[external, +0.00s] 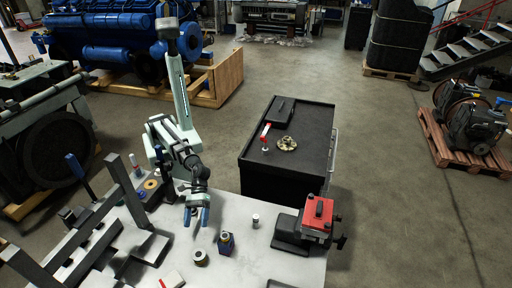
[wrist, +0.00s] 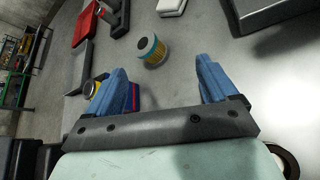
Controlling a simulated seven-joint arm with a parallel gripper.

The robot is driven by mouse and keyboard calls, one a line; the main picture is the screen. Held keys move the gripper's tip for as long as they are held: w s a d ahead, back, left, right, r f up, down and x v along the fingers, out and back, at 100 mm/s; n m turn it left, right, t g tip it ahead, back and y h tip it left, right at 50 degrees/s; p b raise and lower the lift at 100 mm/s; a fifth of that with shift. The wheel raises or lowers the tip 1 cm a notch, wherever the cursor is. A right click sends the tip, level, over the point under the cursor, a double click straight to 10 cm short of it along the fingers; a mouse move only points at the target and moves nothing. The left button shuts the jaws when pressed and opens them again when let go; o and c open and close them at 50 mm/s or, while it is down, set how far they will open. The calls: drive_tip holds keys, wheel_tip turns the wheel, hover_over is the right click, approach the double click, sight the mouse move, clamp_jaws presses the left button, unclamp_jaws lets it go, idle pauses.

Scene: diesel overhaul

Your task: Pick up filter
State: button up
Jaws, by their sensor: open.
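In the external view, a small round can (external: 200,258) on the bench's near part appears to be the same filter. My gripper (external: 196,218) has blue fingers and hangs above the bench, farther back than the filter. In the wrist view my gripper (wrist: 161,66) is open with nothing between its fingers.
A blue box (external: 225,243) stands right of the filter; my left finger partly hides it in the wrist view. A small white cylinder (external: 255,220) stands behind. A red-topped vise (external: 317,217) sits at the right, a metal rack (external: 105,225) at the left.

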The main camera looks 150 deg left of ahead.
drive_tip(key=n, duration=0.2)
drive_tip(key=w+n, duration=0.1)
drive_tip(key=n, duration=0.1)
drive_tip(key=w+f+n+t, duration=0.1)
drive_tip(key=n, duration=0.1)
drive_tip(key=shift+a+f, duration=0.1)
drive_tip(key=shift+a, duration=0.25)
drive_tip(key=shift+w+f+n+t, duration=0.1)
drive_tip(key=shift+w+n+t, duration=0.2)
drive_tip(key=shift+w, duration=0.05)
approach(198, 263)
drive_tip(key=x, duration=0.3)
drive_tip(key=shift+w+d, duration=0.15)
drive_tip(key=shift+f+x, duration=0.2)
drive_tip(key=shift+x, duration=2.85)
drive_tip(key=c, duration=1.1)
drive_tip(key=shift+r, duration=0.15)
